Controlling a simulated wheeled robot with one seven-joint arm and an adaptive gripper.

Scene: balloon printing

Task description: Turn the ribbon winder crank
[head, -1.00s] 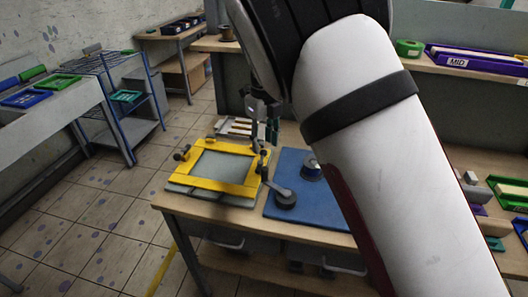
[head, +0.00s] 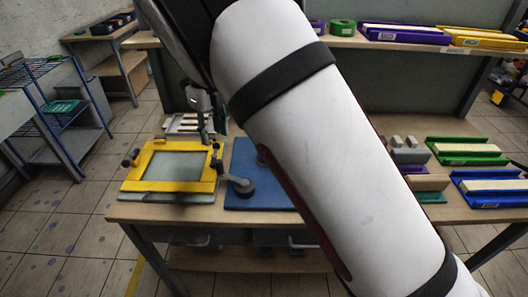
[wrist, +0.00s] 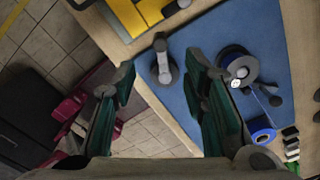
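My gripper (wrist: 163,76) is open and empty, its two green-padded fingers spread above the blue mat (wrist: 188,98). In the wrist view the ribbon winder (wrist: 237,66), a dark round body with a blue and pale top, stands on the mat beside the right finger. In the head view my gripper (head: 206,118) is beyond the lever (head: 242,187); my arm hides most of the winder.
A yellow printing frame (head: 172,167) lies left of the mat on the wooden table. A blue ribbon roll (wrist: 261,131) and several small blocks stand near the mat's edge. Green (head: 467,151) and blue (head: 490,187) trays lie at right.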

